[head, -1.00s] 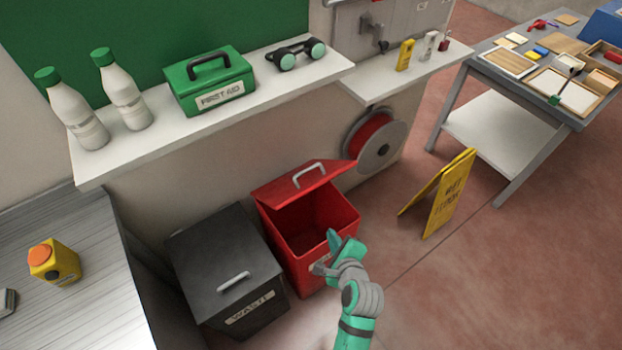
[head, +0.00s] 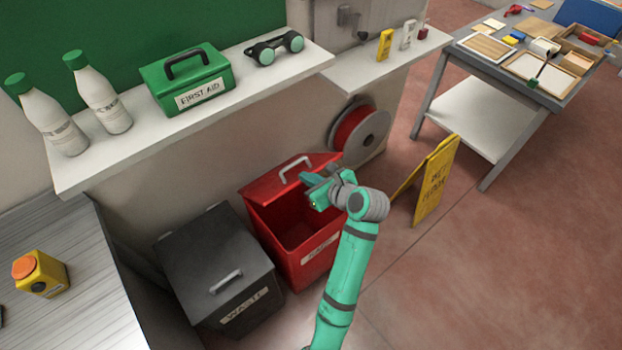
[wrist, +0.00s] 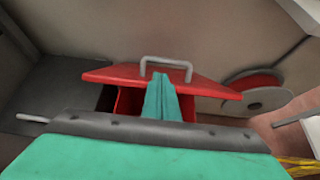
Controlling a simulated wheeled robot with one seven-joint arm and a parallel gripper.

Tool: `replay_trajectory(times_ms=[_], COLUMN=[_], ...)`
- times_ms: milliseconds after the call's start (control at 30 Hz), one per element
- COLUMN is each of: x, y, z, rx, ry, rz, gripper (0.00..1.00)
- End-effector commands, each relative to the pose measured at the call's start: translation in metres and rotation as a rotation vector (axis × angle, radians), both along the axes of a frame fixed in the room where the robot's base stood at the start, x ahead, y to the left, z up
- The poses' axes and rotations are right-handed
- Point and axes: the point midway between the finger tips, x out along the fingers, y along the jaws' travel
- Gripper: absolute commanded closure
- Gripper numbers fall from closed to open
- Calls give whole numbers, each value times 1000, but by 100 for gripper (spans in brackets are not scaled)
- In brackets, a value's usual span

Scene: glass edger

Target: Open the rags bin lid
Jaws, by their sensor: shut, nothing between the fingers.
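The red rags bin (head: 311,262) stands on the floor against the wall, with a partly hidden label on its front. Its lid (head: 272,189) is raised and tilted back toward the wall, and the dark inside shows. A grey handle (head: 294,167) sits on the lid. My gripper (head: 306,179) is shut and empty, above the bin opening close to the lid. In the wrist view the shut fingers (wrist: 160,85) overlap the lid (wrist: 205,82), just below its handle (wrist: 166,62). I cannot tell whether they touch the lid.
A closed black waste bin (head: 215,262) stands directly left of the rags bin. A hose reel (head: 362,135) and a yellow wet floor sign (head: 432,182) are to the right. A white shelf (head: 190,118) with a first aid box (head: 188,80) overhangs behind.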

Motion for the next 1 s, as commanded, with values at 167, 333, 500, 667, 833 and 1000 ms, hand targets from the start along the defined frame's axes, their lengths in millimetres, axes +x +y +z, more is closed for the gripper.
replay_trajectory(times_ms=[167, 333, 500, 667, 833, 1000], x=[21, 34, 39, 39, 39, 42], y=[16, 25, 29, 29, 29, 26], z=[-16, -26, -30, -30, -30, -27], rx=[0, 0, -1, -2, -2, -2], ry=[1, 0, -1, -1, -1, -2], rz=[2, 1, 0, 0, 0, -6], gripper=[100, 100, 100, 100, 100, 100])
